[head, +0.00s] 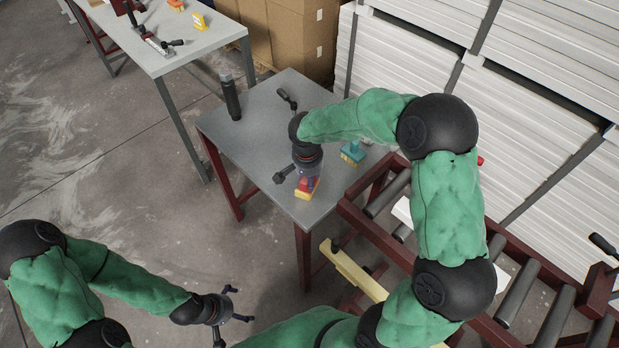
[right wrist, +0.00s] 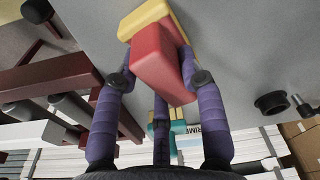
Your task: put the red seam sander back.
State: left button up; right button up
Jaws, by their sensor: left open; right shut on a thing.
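The red seam sander (head: 306,189) has a red grip and a yellow base. It is at the front corner of the small grey table (head: 258,135). My right gripper (head: 306,172) is over it, shut on the red grip. In the right wrist view the purple fingers flank the red grip (right wrist: 160,66), with the yellow base (right wrist: 146,16) beyond it against the grey tabletop. I cannot tell whether the base touches the table. My left gripper (head: 230,304) is open and empty above the floor at the lower left.
A teal and yellow tool (head: 353,152) stands on the same table, right of the sander. A dark bottle (head: 230,97) stands at its left edge. A roller conveyor (head: 386,196) adjoins on the right. Another table (head: 188,45), cardboard boxes (head: 300,38) and stacked white boards (head: 545,110) are behind.

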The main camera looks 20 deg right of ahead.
jog(key=shift+f, duration=0.1)
jog(key=o, duration=0.7)
jog(key=shift+f, duration=0.15)
jog(key=o, duration=0.4)
jog(key=shift+r, duration=0.25)
notch_tip(320, 180, up, 12)
jog(key=s+a+p, duration=0.1)
jog(key=p, duration=0.2)
